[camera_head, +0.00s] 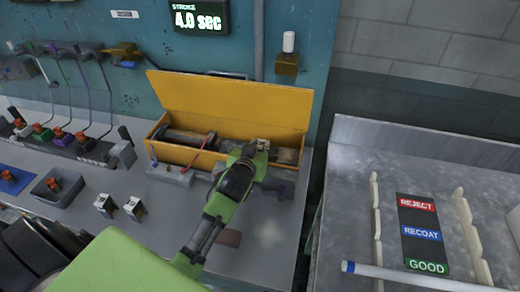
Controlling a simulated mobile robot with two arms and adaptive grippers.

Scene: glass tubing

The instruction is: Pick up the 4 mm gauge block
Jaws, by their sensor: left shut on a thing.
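My left gripper (258,153), at the end of a green and dark arm, reaches over the front wall of an open yellow box (226,128). It is shut on a small pale block (263,144) at the right part of the box. This looks like the gauge block, but no size marking is readable and the fingers hide part of it. I cannot tell whether the block is clear of the box floor. Two other small pale blocks (134,208) stand on the grey bench at left. My right gripper is not in view.
A dark cylindrical tool (187,138) lies in the box's left part. A small rack with a red-handled tool (195,155) stands in front. Coloured connectors (62,137) line the bench's left. At right, a metal table (345,190) carries a REJECT/RECOAT/GOOD panel (411,216) and a glass tube (420,279).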

